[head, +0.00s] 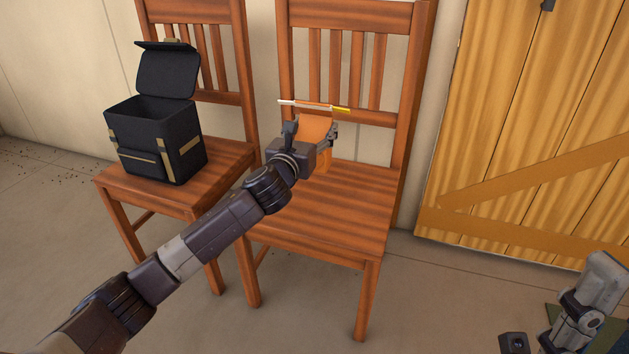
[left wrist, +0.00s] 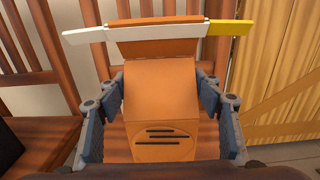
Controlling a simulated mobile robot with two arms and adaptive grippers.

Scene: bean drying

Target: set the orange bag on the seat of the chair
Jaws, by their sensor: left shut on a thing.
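The orange bag (head: 317,126) is a small upright box shape with a flap and a white, orange and yellow strip across its top. In the left wrist view the bag (left wrist: 160,88) stands between the fingers, with dark slots on its front. My left gripper (head: 311,137) is shut on its sides. The bag is over the rear of the seat of the right wooden chair (head: 320,215), in front of the backrest. My arm hides part of its lower end, and I cannot tell whether it touches the seat. My right gripper is partly in view at the lower right (head: 567,335).
A black open-lidded bag (head: 150,130) stands on the seat of the left wooden chair (head: 115,182). A yellow plank door (head: 530,120) is at the right. The front of the right chair's seat is bare.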

